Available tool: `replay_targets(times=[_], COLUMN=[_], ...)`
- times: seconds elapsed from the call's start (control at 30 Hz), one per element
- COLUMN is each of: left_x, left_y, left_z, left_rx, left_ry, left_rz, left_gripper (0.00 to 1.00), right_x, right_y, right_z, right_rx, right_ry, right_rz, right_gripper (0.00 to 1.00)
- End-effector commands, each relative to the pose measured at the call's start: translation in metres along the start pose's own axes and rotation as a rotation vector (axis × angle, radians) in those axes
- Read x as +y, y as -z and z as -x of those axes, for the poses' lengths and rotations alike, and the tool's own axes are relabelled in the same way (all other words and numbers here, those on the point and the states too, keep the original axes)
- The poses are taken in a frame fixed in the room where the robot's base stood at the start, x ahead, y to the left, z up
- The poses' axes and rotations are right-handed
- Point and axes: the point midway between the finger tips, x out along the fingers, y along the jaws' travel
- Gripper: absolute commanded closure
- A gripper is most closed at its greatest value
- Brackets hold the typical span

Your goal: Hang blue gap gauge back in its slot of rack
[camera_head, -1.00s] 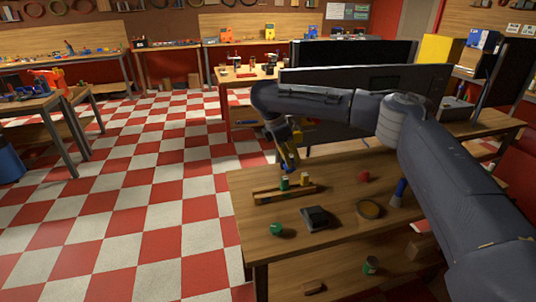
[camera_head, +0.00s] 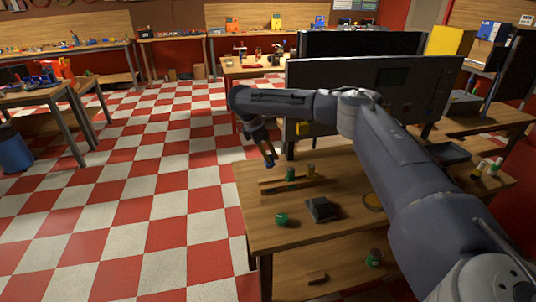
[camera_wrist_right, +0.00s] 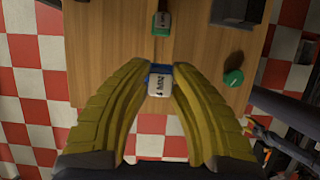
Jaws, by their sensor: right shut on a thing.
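The blue gap gauge (camera_wrist_right: 157,85) has a white label and is held between the yellow fingertips of my right gripper (camera_wrist_right: 159,84), which is shut on it. In the head view the right gripper (camera_head: 270,161) is above the left end of the wooden rack (camera_head: 272,185), and the gauge shows only as a small blue tip. A green gauge (camera_head: 291,175) and a yellow-topped gauge (camera_head: 311,170) stand in the rack. The green gauge also shows in the wrist view (camera_wrist_right: 161,22), ahead of the fingertips. I cannot make out the empty slot. My left gripper is out of view.
A green knob-like object (camera_head: 281,219) and a dark block (camera_head: 320,209) sit in front of the rack. The table's left edge is close to the gripper.

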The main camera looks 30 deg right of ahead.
Motion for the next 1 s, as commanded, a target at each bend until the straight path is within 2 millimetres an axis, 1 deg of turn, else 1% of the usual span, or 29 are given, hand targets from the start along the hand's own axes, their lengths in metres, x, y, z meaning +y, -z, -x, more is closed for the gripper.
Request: replay_targets(times=[0.17,0.33,0.8,1.0], left_x=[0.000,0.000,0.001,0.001], left_y=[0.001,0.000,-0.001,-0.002], left_z=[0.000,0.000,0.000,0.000], left_rx=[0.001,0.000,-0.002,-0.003], left_ry=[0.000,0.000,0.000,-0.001], left_rz=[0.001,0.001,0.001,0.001], left_gripper=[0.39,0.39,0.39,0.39], right_x=[0.000,0.000,0.000,0.000], right_y=[0.000,0.003,0.017,0.021], right_z=[0.000,-0.006,-0.040,-0.050], right_rx=[0.000,0.000,-0.001,0.001], right_ry=[0.001,0.002,0.002,0.002], right_rz=[0.000,0.000,0.001,0.000], right_gripper=[1.00,1.00,1.00,1.00])
